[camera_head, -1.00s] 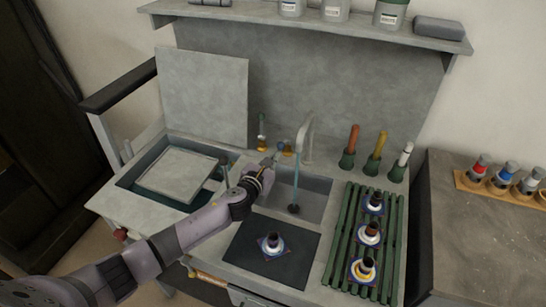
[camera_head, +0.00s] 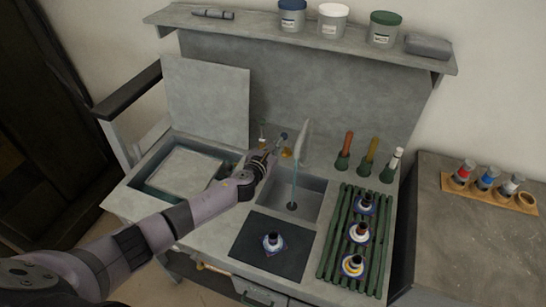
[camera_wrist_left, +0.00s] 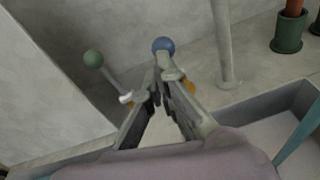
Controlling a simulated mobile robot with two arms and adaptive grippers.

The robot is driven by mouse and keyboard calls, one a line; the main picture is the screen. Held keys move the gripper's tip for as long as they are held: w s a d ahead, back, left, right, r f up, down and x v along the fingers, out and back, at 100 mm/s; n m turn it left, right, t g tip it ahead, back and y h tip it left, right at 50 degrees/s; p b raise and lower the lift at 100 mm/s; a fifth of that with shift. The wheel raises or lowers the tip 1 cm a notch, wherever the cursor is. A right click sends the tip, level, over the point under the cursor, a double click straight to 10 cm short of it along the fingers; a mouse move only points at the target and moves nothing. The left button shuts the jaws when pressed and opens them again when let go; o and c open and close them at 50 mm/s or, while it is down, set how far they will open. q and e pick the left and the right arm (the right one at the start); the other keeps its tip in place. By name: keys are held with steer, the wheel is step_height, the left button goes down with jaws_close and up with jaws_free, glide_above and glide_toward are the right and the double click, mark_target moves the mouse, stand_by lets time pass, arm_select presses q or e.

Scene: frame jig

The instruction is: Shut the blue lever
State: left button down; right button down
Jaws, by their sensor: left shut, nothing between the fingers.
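The blue lever's round knob (camera_head: 283,135) stands at the back of the sink, left of the grey faucet (camera_head: 304,140). In the left wrist view the blue knob (camera_wrist_left: 163,46) shows just beyond my fingertips, which hide much of its stem; I cannot tell whether they touch. An orange base (camera_wrist_left: 189,87) shows behind the right finger. A second lever with a green knob (camera_wrist_left: 93,58) leans to the left. My left gripper (camera_head: 270,148) is shut and empty; its fingertips (camera_wrist_left: 166,75) also show in the wrist view. A teal stream (camera_head: 294,180) runs from the faucet into the sink.
The sink basin (camera_head: 318,198) lies below the faucet. Red, yellow and white-handled tools (camera_head: 367,160) stand to the right, behind a green slatted rack (camera_head: 335,235). A grey panel (camera_head: 205,100) leans at the back left. A shelf (camera_head: 300,38) overhangs the back.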

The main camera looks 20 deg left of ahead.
arm_select(q)
steer(key=shift+w+r+p, duration=0.5)
steer(key=shift+w+r, duration=0.25)
steer(key=shift+w, duration=0.25)
steer(key=shift+w+r+p, duration=0.5)
steer(key=shift+w+r, duration=0.25)
steer(key=shift+w, duration=0.2)
